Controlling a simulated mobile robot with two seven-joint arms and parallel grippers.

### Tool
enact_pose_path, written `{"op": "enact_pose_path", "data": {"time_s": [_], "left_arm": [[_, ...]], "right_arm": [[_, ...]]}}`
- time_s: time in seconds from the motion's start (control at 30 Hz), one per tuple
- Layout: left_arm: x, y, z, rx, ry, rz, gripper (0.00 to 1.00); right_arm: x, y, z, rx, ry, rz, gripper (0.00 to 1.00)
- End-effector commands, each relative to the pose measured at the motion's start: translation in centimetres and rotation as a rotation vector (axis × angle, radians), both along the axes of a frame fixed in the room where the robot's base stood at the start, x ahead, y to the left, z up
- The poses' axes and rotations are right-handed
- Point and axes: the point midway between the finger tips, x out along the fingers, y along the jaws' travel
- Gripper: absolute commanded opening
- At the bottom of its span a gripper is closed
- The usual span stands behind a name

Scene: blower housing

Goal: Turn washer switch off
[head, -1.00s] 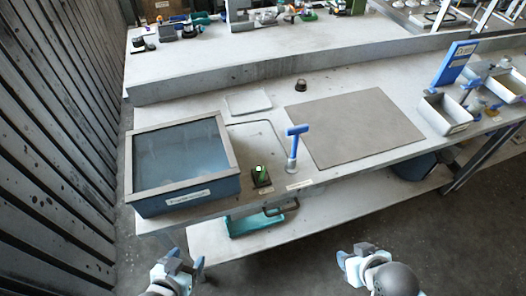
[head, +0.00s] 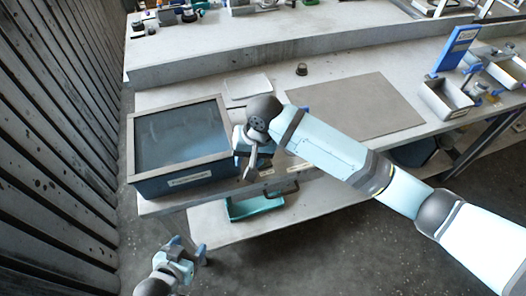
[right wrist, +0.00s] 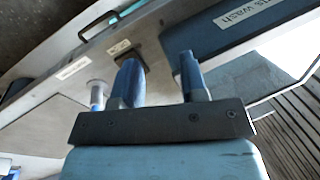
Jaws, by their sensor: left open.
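The washer is a blue tank (head: 178,185) with a grey rim at the left of the bench. Its switch, a small dark box, is hidden behind my right gripper in the head view. In the right wrist view the dark switch box (right wrist: 128,50) shows partly, behind the left-hand finger. I cannot see its light or position. My right gripper (right wrist: 158,62) is open, its fingers apart with nothing between them. In the head view it (head: 249,168) is over the bench front, right beside the tank. My left gripper (head: 189,252) is open and empty, low in front of the bench.
A teal tray (head: 255,207) sits on the lower shelf. Slatted wall (head: 60,130) at left.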

Motion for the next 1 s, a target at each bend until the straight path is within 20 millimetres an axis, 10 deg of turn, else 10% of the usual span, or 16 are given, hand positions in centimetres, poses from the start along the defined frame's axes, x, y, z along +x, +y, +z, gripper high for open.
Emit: {"op": "enact_pose_path", "data": {"time_s": [0.23,0.5,1.0], "left_arm": [[0.0,0.0,0.1,0.0,-0.001,0.0,0.66],[-0.1,-0.1,0.1,-0.001,-0.001,-0.001,0.66],[-0.2,0.1,1.0,0.002,-0.001,0.001,0.66]], "right_arm": [[7.0,-2.3,2.2,-0.19,0.025,-0.2,0.39],[9.4,-3.7,2.9,-0.25,0.028,-0.298,0.39],[9.4,-3.7,-6.1,-0.251,0.029,-0.297,0.39]]}}
